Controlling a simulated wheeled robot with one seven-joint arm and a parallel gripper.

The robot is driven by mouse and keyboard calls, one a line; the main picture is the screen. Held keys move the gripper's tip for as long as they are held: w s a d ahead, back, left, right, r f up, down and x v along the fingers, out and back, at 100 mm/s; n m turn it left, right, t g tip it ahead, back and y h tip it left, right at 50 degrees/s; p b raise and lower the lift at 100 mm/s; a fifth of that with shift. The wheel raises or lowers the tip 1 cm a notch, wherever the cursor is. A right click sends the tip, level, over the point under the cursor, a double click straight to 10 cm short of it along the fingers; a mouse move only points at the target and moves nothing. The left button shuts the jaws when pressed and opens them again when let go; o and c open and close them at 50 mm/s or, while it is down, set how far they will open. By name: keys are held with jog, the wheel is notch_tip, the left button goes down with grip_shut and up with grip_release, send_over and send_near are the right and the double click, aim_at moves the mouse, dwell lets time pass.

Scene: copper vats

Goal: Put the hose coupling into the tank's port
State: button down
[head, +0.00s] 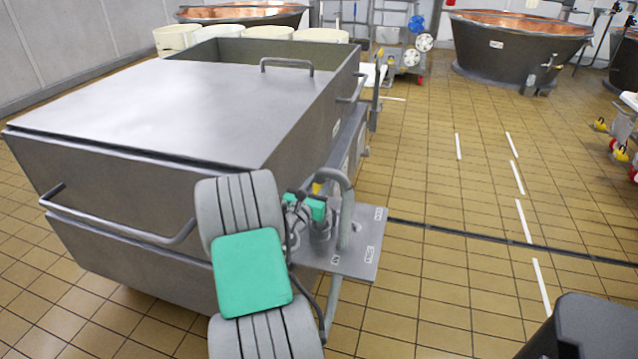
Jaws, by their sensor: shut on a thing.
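The steel tank (200,110) fills the left half of the head view, with a closed flat lid over its near part. At its right side a small grey plate (369,245) carries several small white labels, too small to read. A dark round spot that may be a port (357,227) shows on the plate. My gripper (320,222), partly hidden by my arm, is above the plate's left part. It is shut on a grey cylinder that looks like the hose coupling (320,232). I cannot tell whether the coupling touches the plate. A curved grey pipe (345,185) rises close beside it on the right.
Handrails (120,222) stick out from the tank's sides. White tubs (176,38) stand behind it. Copper vats (520,45) and a wheeled rack (405,60) are at the back. The tiled floor (450,180) to the right is clear, crossed by a dark drain line.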

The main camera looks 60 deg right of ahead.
jog(key=shift+f+b, duration=1.25)
jog(key=shift+f, duration=1.15)
